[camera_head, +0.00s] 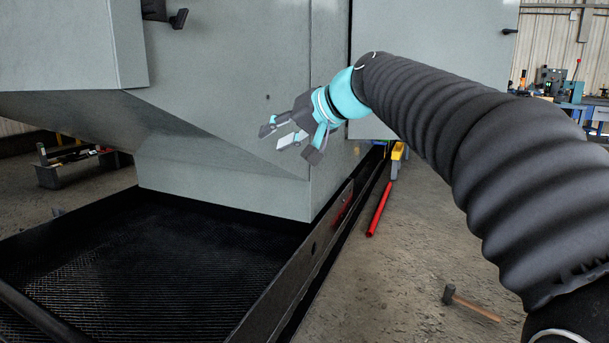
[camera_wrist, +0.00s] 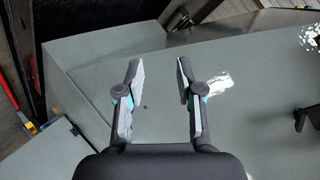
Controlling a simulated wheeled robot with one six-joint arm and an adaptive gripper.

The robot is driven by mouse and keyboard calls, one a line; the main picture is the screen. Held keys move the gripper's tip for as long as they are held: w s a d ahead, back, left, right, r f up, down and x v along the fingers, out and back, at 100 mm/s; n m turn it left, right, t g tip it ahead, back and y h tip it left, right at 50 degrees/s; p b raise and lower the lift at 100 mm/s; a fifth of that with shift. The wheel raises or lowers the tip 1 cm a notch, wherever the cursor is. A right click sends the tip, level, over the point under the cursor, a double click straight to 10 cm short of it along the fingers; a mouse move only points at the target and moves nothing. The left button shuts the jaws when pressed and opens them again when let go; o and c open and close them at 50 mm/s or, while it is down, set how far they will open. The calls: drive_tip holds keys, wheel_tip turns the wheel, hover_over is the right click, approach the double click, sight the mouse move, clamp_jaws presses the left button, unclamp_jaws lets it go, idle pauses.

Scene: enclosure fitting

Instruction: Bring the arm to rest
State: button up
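My gripper (camera_head: 293,140) is at the end of my arm, in front of the grey enclosure (camera_head: 228,60) in the head view. Its fingers are apart with nothing between them. In the wrist view my gripper (camera_wrist: 157,72) also shows open and empty, with the enclosure's grey surface (camera_wrist: 150,115) behind the fingers. I cannot tell exactly how far the fingertips are from that surface. My arm reaches in from the right side of the head view, raised above the floor.
A black tray with a mesh floor and raised rim (camera_head: 283,285) lies below the enclosure. A red bar (camera_head: 379,210) and a hammer (camera_head: 470,304) lie on the concrete floor to the right. A dark handle (camera_head: 179,19) juts from the enclosure. A workbench (camera_head: 587,108) stands at the far right.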

drive_tip(key=s+d+f+m+g+h+p, duration=0.1)
drive_tip(key=s+d+f+h, duration=0.2)
drive_tip(key=s+d+f, duration=0.5)
drive_tip(key=s+d+f+m+g+h, duration=0.1)
drive_tip(key=s+d+f+h, duration=0.4)
drive_tip(key=f, duration=0.6)
drive_tip(key=s+d+f+h+p, duration=0.1)
drive_tip(key=s+d+f, duration=0.2)
drive_tip(key=s, duration=0.5)
drive_tip(key=s+d+f+h+p, duration=0.1)
drive_tip(key=s+d+f, duration=0.3)
drive_tip(key=s, duration=0.4)
drive_tip(key=shift+s+d+f+p, duration=0.25)
drive_tip(key=shift+s+d+p, duration=0.1)
drive_tip(key=shift+s+d, duration=0.05)
